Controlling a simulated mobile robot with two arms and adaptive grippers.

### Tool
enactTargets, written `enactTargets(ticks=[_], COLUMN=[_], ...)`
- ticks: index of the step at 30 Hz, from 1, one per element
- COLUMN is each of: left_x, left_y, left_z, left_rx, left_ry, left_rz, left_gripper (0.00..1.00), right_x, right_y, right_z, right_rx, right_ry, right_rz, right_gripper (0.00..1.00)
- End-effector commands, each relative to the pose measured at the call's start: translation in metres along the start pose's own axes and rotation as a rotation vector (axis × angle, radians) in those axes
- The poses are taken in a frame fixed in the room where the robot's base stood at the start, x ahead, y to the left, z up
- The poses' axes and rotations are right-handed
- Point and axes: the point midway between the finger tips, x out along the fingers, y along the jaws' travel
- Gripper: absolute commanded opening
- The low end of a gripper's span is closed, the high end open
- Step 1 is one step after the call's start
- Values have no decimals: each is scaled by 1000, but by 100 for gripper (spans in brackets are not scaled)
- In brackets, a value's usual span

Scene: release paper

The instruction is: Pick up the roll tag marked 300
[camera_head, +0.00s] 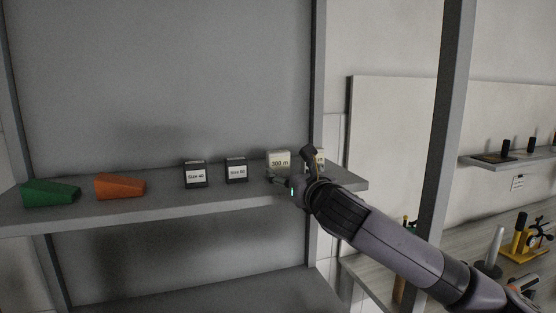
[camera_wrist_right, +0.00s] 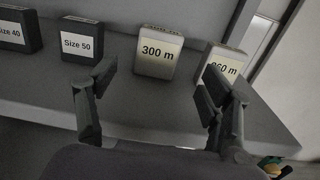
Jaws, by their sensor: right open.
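The roll tag marked 300 m (camera_head: 279,160) is a small cream block with a pale label, standing upright on the grey shelf near its right end. It also shows in the right wrist view (camera_wrist_right: 159,52), beyond the fingertips and between them. My right gripper (camera_head: 291,170) is in front of the shelf's right part, and in the right wrist view (camera_wrist_right: 156,84) its two fingers are spread apart and empty. The right finger partly covers a similar block marked 260 m or 360 m (camera_wrist_right: 223,64); its first digit is unclear. My left gripper is not in view.
Dark blocks marked Size 40 (camera_head: 195,175) and Size 50 (camera_head: 236,170) stand left of the 300 m tag. Orange (camera_head: 119,187) and green (camera_head: 50,193) wedges lie farther left. A grey upright post (camera_head: 449,130) stands right of the shelf (camera_head: 130,213).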

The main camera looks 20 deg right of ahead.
Motion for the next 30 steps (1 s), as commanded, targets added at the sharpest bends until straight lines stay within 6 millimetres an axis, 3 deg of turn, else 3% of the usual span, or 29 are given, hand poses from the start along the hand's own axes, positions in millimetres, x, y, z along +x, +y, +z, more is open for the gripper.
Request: enactTargets(ticks=[10,19,30], left_x=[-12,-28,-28], left_y=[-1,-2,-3], left_z=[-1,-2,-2], left_rx=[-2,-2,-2], left_ry=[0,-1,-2], left_rz=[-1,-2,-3], left_gripper=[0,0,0], right_x=[28,66,71], right_y=[1,2,2], right_z=[1,0,-1], right_rx=[1,2,0], right_ry=[1,1,0], right_rz=[0,1,0], right_gripper=[73,73,71])
